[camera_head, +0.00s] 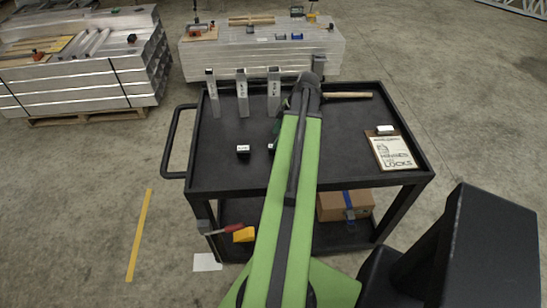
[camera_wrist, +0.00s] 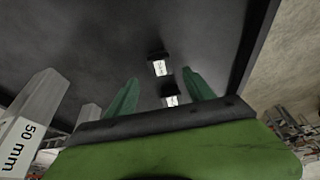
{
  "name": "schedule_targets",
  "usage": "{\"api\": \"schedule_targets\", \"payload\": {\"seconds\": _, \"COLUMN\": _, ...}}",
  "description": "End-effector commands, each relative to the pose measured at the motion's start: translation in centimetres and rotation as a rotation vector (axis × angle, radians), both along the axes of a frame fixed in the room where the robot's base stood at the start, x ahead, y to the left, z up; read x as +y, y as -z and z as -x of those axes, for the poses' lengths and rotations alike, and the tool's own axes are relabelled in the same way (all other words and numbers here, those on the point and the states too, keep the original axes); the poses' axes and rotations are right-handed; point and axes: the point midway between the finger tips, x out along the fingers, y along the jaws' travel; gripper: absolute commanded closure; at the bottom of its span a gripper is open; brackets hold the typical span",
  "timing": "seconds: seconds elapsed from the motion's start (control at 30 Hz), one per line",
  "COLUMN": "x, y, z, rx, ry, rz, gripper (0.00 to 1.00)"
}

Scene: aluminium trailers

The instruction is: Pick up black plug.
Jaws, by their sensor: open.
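Two small black plugs with white labels lie on the black cart top. In the head view one plug (camera_head: 243,152) is in the clear left of my arm. The other plug (camera_head: 271,148) is partly hidden by my green arm. In the wrist view one plug (camera_wrist: 158,66) shows beyond and between my fingertips, and the other plug (camera_wrist: 170,100) shows lower, near the palm edge. My gripper (camera_wrist: 161,76) is open and empty, with its green fingers apart above the cart top. In the head view it is mostly hidden behind my arm.
Aluminium tubes (camera_head: 243,98) stand at the back left of the cart; one labelled 50 mm (camera_wrist: 30,125) is close at left in the wrist view. A clipboard (camera_head: 392,150) lies at right and a wooden-handled tool (camera_head: 348,95) at the back. The cart's front right is clear.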

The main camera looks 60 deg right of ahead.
Motion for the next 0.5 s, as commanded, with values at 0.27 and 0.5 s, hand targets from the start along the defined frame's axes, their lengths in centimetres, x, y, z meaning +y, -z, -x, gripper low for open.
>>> {"api": "schedule_targets", "payload": {"seconds": 0.27, "x": 0.3, "y": 1.4, "z": -0.4, "rx": 0.000, "ry": 0.000, "rz": 0.000, "gripper": 0.38}}
{"api": "schedule_targets", "payload": {"seconds": 0.5, "x": 0.9, "y": 5.4, "z": -1.1, "rx": 0.000, "ry": -0.002, "rz": 0.000, "gripper": 0.38}}
